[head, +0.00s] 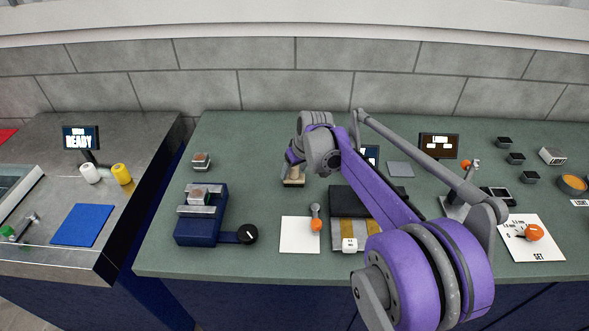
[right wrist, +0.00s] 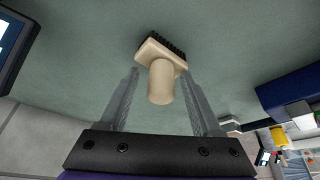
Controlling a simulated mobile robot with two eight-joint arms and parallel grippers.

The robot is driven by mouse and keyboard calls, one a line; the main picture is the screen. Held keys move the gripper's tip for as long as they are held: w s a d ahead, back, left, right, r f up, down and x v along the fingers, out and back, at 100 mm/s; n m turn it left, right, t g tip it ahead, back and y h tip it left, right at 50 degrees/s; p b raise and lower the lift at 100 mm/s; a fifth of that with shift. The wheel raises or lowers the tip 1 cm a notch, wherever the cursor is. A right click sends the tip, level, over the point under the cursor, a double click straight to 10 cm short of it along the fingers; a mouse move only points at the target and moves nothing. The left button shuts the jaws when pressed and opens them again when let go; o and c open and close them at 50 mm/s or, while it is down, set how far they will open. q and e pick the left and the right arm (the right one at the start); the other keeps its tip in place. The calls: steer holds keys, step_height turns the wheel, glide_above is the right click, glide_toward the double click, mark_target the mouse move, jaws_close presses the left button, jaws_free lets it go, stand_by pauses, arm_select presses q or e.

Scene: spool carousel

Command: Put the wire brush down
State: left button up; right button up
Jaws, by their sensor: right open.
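The wire brush (head: 293,182) rests on the green worktop (head: 265,140), right of the blue vise. In the right wrist view it has a tan handle (right wrist: 161,84) and a tan block with dark bristles (right wrist: 176,48). My right gripper (head: 294,164) is directly above the brush. In the right wrist view its two fingers (right wrist: 160,76) are open, one on each side of the handle, with gaps between. The arm hides part of the worktop in the head view. My left gripper is not in view.
A blue vise (head: 200,228) with a black knob stands left of the brush. A white sheet (head: 296,240) with an orange-ended tool (head: 316,222) lies in front. A dark tray (head: 343,203) is to the right. Worktop behind the vise is mostly clear.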

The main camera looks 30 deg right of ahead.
steer(key=shift+r, duration=0.3)
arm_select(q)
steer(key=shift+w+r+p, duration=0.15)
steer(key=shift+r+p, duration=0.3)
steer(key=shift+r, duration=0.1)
arm_select(e)
steer(key=v, duration=1.1)
steer(key=shift+s+r, duration=0.15)
steer(key=shift+r, duration=0.2)
steer(key=shift+s+f, duration=0.1)
